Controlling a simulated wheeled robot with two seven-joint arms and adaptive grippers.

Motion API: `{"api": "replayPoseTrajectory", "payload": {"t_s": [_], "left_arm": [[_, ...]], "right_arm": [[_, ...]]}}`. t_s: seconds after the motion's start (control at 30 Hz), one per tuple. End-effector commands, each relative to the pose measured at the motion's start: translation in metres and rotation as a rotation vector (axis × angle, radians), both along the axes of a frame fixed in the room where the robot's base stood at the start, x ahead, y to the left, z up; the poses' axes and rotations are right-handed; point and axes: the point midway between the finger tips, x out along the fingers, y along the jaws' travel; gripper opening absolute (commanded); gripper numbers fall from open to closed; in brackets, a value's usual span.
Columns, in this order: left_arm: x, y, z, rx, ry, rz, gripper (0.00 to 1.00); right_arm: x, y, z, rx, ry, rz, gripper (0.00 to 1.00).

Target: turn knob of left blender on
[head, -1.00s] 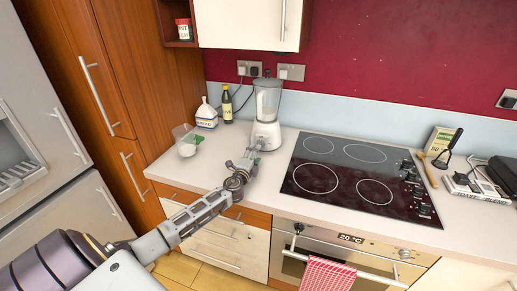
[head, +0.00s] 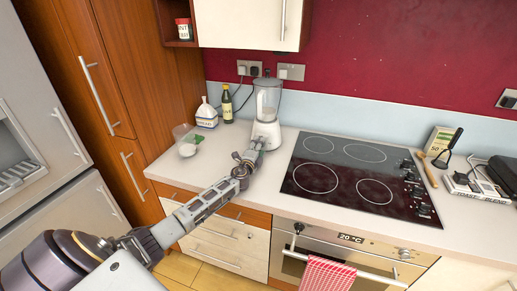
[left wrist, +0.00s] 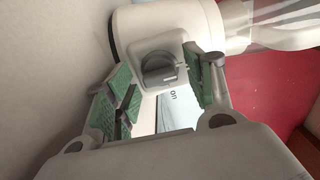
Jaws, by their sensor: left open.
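The blender (head: 267,112), white with a clear jug, stands upright on the counter left of the hob. It also shows in the left wrist view (left wrist: 190,22), where its round grey knob (left wrist: 158,68) sits on the front of the base, with the word "on" beside it. My left gripper (head: 258,144) is at the front of the blender base. In the left wrist view the green-padded fingers of the left gripper (left wrist: 165,85) are apart, one on each side of the knob. I cannot tell whether they touch it. My right gripper is not in view.
The black hob (head: 345,178) lies right of the blender. A dark bottle (head: 227,106), a white container (head: 206,116) and a clear tub (head: 183,134) stand to its left. The counter (head: 275,180) in front is clear.

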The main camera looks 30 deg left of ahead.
Motion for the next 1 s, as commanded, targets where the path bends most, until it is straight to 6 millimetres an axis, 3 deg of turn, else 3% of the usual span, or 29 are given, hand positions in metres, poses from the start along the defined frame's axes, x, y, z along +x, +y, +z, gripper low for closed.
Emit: {"api": "replayPoseTrajectory", "payload": {"t_s": [0.27, 0.63, 1.0], "left_arm": [[0.0004, 0.0002, -0.0002, 0.000, 0.000, 0.000, 0.54], [0.0002, 0.0004, -0.0004, 0.001, 0.001, 0.001, 0.09], [0.0001, 0.0004, -0.0006, 0.039, 0.010, 0.001, 0.08]], "right_arm": [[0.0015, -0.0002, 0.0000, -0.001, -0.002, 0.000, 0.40], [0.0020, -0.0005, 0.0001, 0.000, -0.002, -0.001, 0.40], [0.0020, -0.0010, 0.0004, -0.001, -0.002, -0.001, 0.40]]}}
